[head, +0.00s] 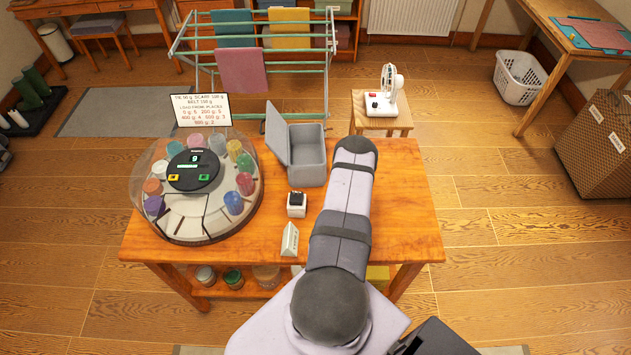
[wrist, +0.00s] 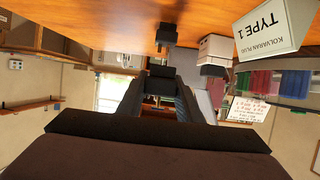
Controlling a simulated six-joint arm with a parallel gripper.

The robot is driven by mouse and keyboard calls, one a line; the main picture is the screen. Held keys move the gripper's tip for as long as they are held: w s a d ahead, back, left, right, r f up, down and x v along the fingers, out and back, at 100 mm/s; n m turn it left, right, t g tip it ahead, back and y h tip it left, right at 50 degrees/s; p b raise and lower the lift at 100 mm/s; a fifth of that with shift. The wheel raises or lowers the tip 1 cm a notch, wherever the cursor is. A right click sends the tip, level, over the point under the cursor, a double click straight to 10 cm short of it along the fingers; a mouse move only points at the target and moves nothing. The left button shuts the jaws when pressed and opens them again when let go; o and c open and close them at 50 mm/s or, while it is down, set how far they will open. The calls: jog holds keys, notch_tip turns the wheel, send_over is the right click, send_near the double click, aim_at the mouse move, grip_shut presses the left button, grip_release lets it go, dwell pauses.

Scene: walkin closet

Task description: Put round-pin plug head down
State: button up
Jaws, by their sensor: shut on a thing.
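In the wrist view, which is upside down, my gripper (wrist: 161,88) has its two dark fingers closed in on a small black block (wrist: 160,71), which I take to be the round-pin plug head. Its pins cannot be made out, so I cannot tell which way they point. The wooden tabletop (wrist: 110,18) runs along the top of this view, with the block apart from it. In the head view my arm hides the gripper and the block.
A grey lidded box (head: 307,165) and a domed round device (head: 215,225) are on the table (head: 415,225). Its right side looks clear.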

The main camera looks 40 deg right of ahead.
jog(key=w+d+r+b, duration=0.8)
jog(key=w+d+r, duration=0.2)
jog(key=d+r, duration=0.35)
jog(key=w+r+n+t+y+b, duration=0.35)
jog(key=w+r+n+y, duration=0.25)
jog(key=w+r, duration=0.65)
notch_tip(320, 180, down, 13)
jog(key=d, duration=0.1)
jog(key=shift+w+d, duration=0.25)
jog(key=shift+d, duration=0.1)
jog(key=shift+t, duration=0.25)
